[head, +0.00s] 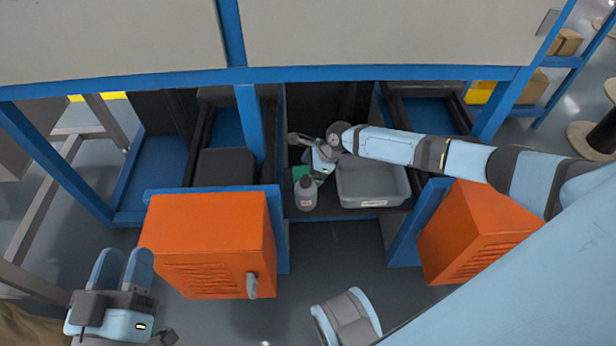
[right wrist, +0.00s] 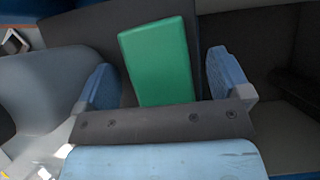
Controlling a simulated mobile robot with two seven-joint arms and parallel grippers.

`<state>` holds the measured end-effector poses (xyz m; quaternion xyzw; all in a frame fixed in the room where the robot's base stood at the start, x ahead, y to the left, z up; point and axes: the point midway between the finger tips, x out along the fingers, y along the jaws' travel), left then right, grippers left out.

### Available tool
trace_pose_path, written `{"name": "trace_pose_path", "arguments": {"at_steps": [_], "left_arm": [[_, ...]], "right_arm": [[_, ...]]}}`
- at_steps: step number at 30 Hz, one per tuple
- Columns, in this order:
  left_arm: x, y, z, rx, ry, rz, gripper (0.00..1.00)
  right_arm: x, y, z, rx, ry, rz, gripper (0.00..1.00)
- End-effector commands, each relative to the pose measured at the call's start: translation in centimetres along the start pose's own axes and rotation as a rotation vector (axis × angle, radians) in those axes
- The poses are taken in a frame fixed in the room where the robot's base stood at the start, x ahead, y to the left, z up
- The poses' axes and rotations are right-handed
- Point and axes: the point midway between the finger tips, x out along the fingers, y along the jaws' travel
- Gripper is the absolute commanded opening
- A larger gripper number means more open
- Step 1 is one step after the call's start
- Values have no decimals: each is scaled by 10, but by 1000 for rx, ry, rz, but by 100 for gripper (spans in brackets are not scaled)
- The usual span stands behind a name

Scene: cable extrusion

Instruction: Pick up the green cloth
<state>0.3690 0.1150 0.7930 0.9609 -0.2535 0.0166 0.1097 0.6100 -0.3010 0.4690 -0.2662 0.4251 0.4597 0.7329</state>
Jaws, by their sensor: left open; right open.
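The green cloth (right wrist: 158,62) is a flat green block shape in the right wrist view, lying between the two spread fingers of my right gripper (right wrist: 160,80). The fingers are open, with space between the cloth and each finger. In the head view a small part of the green cloth (head: 302,172) shows behind a grey bottle, next to my right gripper (head: 308,150) inside the cabinet. My left gripper (head: 121,268) is open and empty at the lower left, far from the cloth.
A grey bottle (head: 306,194) stands in front of the cloth. A grey bin (head: 372,184) sits to its right on the dark shelf. Open orange doors (head: 207,240) and (head: 475,232) flank the opening, with blue frame posts beside it.

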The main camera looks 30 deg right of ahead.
Motion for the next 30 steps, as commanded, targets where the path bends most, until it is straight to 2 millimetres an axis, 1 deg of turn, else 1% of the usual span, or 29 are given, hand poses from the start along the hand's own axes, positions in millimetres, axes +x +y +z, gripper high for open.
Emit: {"name": "trace_pose_path", "arguments": {"at_steps": [4, 5, 6, 8, 9, 11, 19, 22, 26, 30], "left_arm": [[0, 0, -1, 0, 0, 0, 43], [0, 0, -1, 0, 0, 0, 43], [0, 0, -1, 0, 1, 0, 43], [0, 0, -1, 0, 1, 0, 43], [0, 0, -1, 0, 1, 0, 43], [0, 0, -1, 0, 1, 0, 43], [0, 0, -1, 0, 2, -1, 43], [0, 1, -5, 1, 5, -1, 43], [0, 3, -19, 4, 46, -5, 43], [-1, 7, -41, 9, 117, -8, 43]], "right_arm": [[-1, 0, 0, 0, 0, 0, 95], [-1, 0, 0, 0, 0, 0, 88], [-1, 0, 0, 0, 0, 0, 79], [-1, 0, 0, 0, 0, 0, 65], [-1, 0, 0, 0, 0, 0, 56], [-1, 0, 0, 0, 0, 0, 42], [-1, 0, 0, 0, 0, 0, 42], [-5, 0, 3, -1, -1, 0, 42], [-23, 0, 13, 0, -3, -1, 42], [-50, 0, 28, -1, -2, -2, 41]]}}
